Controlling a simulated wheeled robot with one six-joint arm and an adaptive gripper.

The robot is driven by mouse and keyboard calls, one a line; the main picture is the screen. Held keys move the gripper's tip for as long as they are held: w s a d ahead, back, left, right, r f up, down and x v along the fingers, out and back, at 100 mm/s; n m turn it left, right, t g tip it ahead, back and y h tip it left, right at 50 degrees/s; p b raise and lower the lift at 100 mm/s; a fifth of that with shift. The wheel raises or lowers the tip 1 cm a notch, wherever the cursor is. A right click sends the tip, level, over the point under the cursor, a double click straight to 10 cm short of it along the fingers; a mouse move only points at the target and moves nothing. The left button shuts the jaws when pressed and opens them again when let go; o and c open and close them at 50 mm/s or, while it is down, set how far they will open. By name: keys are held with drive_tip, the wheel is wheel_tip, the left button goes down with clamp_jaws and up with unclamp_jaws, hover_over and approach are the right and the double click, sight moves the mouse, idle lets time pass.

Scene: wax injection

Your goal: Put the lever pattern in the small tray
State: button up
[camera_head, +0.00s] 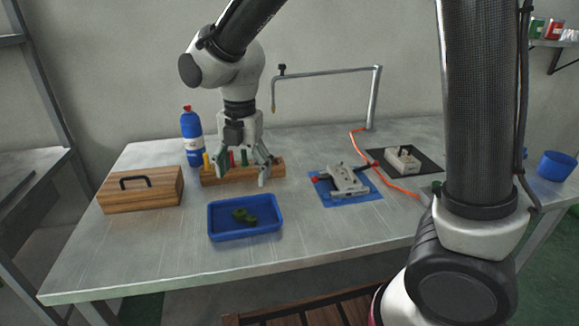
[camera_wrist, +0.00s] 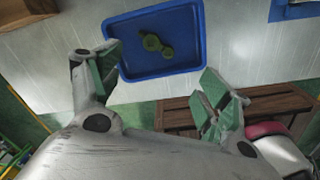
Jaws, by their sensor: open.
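The green lever pattern (camera_head: 243,216) lies inside the small blue tray (camera_head: 214,235) on the metal table. In the wrist view the lever pattern (camera_wrist: 156,45) shows as a dark green piece with rounded ends, lying flat on the floor of the blue tray (camera_wrist: 180,68). My gripper (camera_head: 241,178) is open and empty, above and behind the tray in the head view. In the wrist view my gripper's green-padded fingers (camera_wrist: 170,75) are wide apart, with the tray between and beyond them. The gripper is apart from the lever pattern.
A wooden box with a black handle (camera_head: 140,189) stands left of the tray. A wooden rack (camera_head: 277,169) and a blue bottle (camera_head: 192,137) stand behind. A metal mould (camera_head: 345,179) lies on a blue mat to the right, near an orange hose (camera_head: 402,190). The front table is clear.

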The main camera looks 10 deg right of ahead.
drive_tip(key=s+d+r+m+t, duration=0.15)
drive_tip(key=d+r+m, duration=0.25)
drive_tip(key=d+m, duration=0.4)
drive_tip(key=s+d+r+m, duration=0.2)
drive_tip(key=d+r+m, duration=0.35)
drive_tip(key=d, duration=0.55)
drive_tip(key=s+d+r+m+t, duration=0.1)
drive_tip(key=s+d+m+t, duration=0.1)
drive_tip(key=s+d+m, duration=1)
drive_tip(key=m, duration=0.4)
drive_tip(key=shift+s+d+r, duration=0.2)
drive_tip(key=shift+d+r, duration=0.05)
drive_tip(key=shift+d, duration=0.15)
drive_tip(key=shift+m+t, duration=0.25)
